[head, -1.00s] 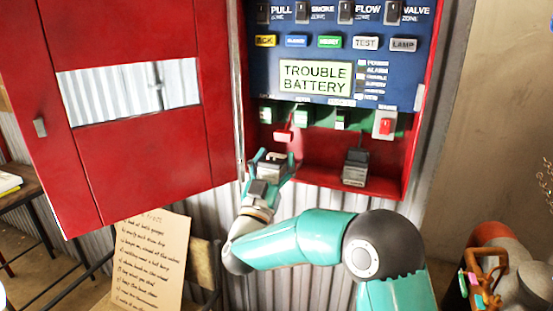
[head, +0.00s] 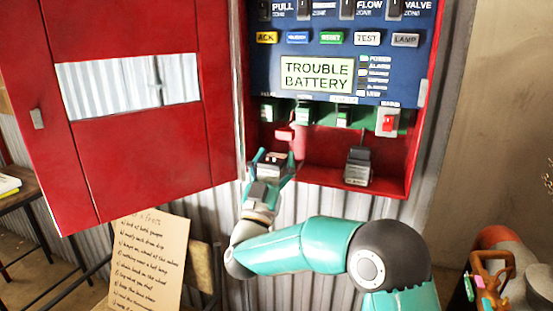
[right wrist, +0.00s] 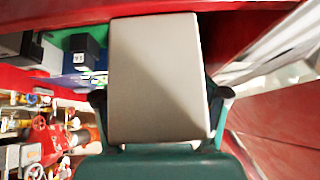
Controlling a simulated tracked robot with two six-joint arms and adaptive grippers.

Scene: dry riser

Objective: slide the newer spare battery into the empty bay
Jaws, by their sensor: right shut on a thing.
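My right gripper (head: 272,164) is shut on a grey block-shaped battery (head: 270,171) at the lower left of the open red cabinet (head: 318,178). In the right wrist view the battery (right wrist: 155,75) is a plain pale block between the two fingers (right wrist: 160,100), pointing into the cabinet. How far it is in the left bay, and whether it touches the floor there, I cannot tell. Another dark grey battery (head: 358,167) stands upright in the right bay. My left gripper is not in view.
The red cabinet door (head: 140,160) stands open on the left. The display (head: 317,73) reads TROUBLE BATTERY. A red switch (head: 388,122) is above the right bay. A handwritten board (head: 152,262) leans below. The cabinet floor between the batteries is clear.

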